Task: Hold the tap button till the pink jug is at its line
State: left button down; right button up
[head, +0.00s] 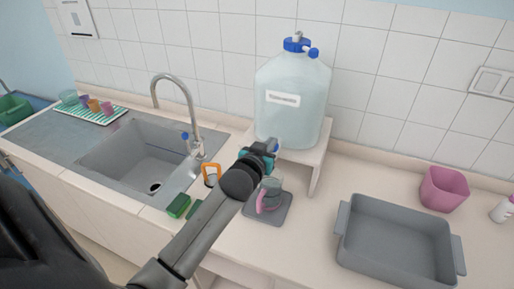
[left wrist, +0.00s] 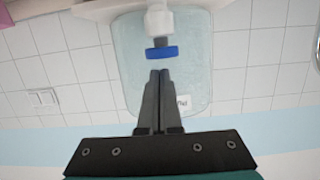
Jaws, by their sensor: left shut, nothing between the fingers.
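The pink jug (head: 268,196), with a pink handle and a greyish see-through upper part, stands on a grey mat (head: 283,212) below the tank's tap. Its line and water level are too small to make out. The large clear water tank (head: 290,95) stands on a white stand. Its blue tap button (left wrist: 162,52) shows in the left wrist view. My left gripper (head: 273,147) is shut and empty at the tap. In the left wrist view its fingertips (left wrist: 160,72) point at the button, with a small gap seen between. My right gripper is not in view.
A grey tub (head: 400,243) and a pink container (head: 444,188) stand to the right. A sink (head: 140,155) with a faucet, green sponges (head: 179,205) and an orange-framed item (head: 210,173) are left. Cups stand on a striped mat (head: 98,115) at the far left.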

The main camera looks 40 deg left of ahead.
pick_arm(q)
jog(key=r+v, duration=0.1)
jog(key=v, duration=0.9)
jog(key=shift+r, duration=0.35)
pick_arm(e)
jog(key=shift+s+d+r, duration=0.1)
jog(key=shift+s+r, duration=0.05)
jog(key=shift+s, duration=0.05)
pick_arm(q)
jog(key=shift+w, duration=0.1)
